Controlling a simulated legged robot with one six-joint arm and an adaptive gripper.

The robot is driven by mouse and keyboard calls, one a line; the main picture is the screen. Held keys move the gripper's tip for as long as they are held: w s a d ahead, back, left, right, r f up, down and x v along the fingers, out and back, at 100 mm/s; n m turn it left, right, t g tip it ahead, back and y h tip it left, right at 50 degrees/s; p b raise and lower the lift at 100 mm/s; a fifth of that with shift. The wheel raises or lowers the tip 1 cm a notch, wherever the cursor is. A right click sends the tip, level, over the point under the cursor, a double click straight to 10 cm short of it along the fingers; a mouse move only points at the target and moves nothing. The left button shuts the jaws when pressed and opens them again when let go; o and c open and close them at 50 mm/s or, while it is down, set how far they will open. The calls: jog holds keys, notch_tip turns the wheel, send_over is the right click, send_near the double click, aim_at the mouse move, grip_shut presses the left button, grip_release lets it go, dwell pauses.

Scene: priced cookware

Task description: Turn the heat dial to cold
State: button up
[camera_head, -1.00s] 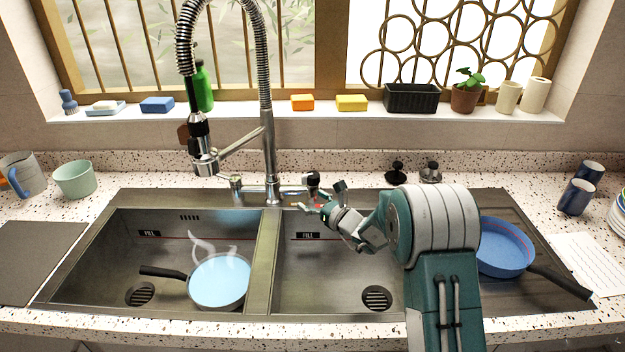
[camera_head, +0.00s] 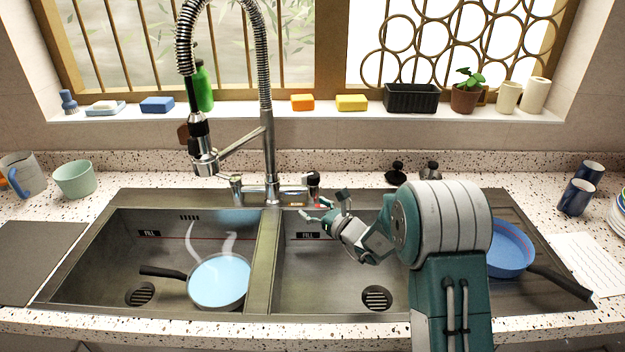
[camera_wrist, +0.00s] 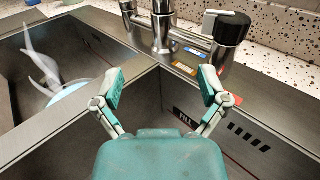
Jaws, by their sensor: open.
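The heat dial (camera_head: 313,179) is a black knob on the right end of the tap base. In the wrist view, the dial (camera_wrist: 231,30) stands at upper right, with a pale pointer on top extending left. Blue (camera_wrist: 193,51), orange (camera_wrist: 183,67) and red (camera_wrist: 231,99) marks lie on the deck around it. My gripper (camera_head: 325,205) is open and empty, just in front of and below the dial, over the right basin's back edge. In the wrist view, my gripper (camera_wrist: 162,91) has its fingers spread, apart from the dial; the right finger is nearer and partly covers the red mark.
The tall spring tap (camera_head: 268,150) rises left of the dial. A steaming pan (camera_head: 219,280) sits in the left basin. A blue pan (camera_head: 508,249) lies on the right drainer. Two black-topped items (camera_head: 397,173) stand behind my arm. The right basin is empty.

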jog(key=v, duration=1.1)
jog(key=shift+s, duration=0.1)
